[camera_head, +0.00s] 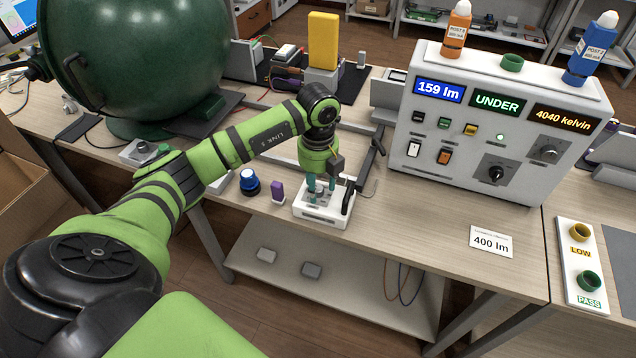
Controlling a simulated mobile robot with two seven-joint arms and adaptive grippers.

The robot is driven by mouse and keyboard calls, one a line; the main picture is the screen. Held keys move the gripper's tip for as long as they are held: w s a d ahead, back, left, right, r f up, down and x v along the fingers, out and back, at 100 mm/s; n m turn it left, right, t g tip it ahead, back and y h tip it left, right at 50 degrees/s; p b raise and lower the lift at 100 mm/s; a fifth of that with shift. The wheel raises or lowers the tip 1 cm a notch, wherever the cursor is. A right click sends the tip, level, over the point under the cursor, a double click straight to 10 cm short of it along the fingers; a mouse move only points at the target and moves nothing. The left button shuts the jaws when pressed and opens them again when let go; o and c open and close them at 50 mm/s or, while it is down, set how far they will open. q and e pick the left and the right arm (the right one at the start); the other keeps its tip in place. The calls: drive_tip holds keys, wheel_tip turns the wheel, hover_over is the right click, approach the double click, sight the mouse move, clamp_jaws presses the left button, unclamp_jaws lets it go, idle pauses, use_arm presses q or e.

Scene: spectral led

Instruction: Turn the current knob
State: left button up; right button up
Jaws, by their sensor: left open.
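The white control panel (430,185) stands upright on the bench at the right. Its front has two black knobs, a lower one (496,173) and an upper right one (549,151); their labels are too small to read, so I cannot tell which is the current knob. Its displays read 159 lm, UNDER and 4040 kelvin. My left gripper (321,190) points down over a small white fixture (312,213) with a black lever, well left of both knobs. Its fingers are apart, and whether they touch the fixture is unclear. My right gripper is not in view.
A large green sphere (140,60) stands at the back left. A 400 lm card (491,241) lies before the panel. Orange (457,30) and blue (592,55) bottles stand on top.

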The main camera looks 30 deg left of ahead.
sight(318, 187)
use_arm(q)
wheel_tip(318, 187, up, 12)
idle(0.4)
